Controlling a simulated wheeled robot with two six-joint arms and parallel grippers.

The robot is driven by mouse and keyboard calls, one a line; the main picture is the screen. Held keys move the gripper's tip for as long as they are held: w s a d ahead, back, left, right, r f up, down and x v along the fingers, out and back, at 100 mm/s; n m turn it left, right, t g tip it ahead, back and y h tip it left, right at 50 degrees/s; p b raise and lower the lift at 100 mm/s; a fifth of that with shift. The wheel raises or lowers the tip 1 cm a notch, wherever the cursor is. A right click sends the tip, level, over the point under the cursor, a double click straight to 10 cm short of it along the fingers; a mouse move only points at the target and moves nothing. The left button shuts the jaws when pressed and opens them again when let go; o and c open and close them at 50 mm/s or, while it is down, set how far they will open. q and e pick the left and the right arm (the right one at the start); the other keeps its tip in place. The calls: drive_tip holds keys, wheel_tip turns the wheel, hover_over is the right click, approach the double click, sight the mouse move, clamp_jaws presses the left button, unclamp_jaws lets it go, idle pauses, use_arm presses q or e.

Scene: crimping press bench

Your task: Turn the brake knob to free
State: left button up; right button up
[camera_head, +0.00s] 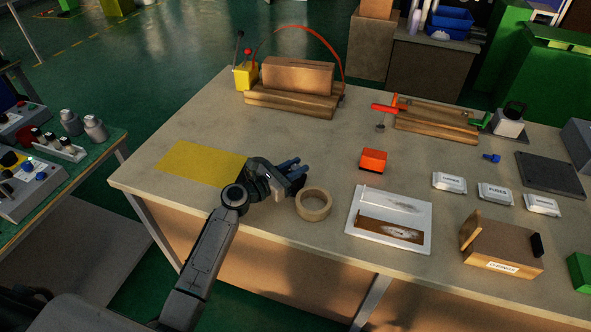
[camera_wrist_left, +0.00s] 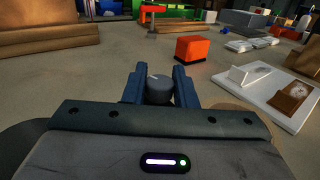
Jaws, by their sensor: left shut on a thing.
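The brake knob (camera_wrist_left: 159,90) is a dark grey round knob with a short white mark on its top left, seen between my left fingers in the left wrist view. My left gripper (camera_head: 297,168) is low over the bench, between the yellow mat and the tape roll. It also shows in the left wrist view (camera_wrist_left: 159,86), with its two blue fingers shut on the knob, one on each side. In the head view the gripper hides the knob. I cannot read any free label or marking near it. My right gripper is in neither view.
A tape roll (camera_head: 313,205) lies just right of my left gripper. A yellow mat (camera_head: 195,162) is to its left. An orange block (camera_head: 373,161) and a white tray (camera_head: 419,242) are further right. A wooden press with a yellow box (camera_head: 246,76) stands behind.

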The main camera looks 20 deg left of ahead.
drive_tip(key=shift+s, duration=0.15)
use_arm(q)
drive_tip(key=o, duration=1)
drive_tip(key=shift+c, duration=0.2)
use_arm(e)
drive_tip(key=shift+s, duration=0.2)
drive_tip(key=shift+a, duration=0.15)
use_arm(q)
drive_tip(key=shift+s+a, duration=0.1)
drive_tip(key=shift+s+a+f, duration=0.1)
drive_tip(key=shift+s+a, duration=0.15)
drive_tip(key=shift+s, duration=0.05)
drive_tip(key=b+v, duration=0.2)
drive_tip(key=v, duration=0.7)
drive_tip(key=shift+s+a, duration=0.2)
drive_tip(key=shift+s, duration=0.15)
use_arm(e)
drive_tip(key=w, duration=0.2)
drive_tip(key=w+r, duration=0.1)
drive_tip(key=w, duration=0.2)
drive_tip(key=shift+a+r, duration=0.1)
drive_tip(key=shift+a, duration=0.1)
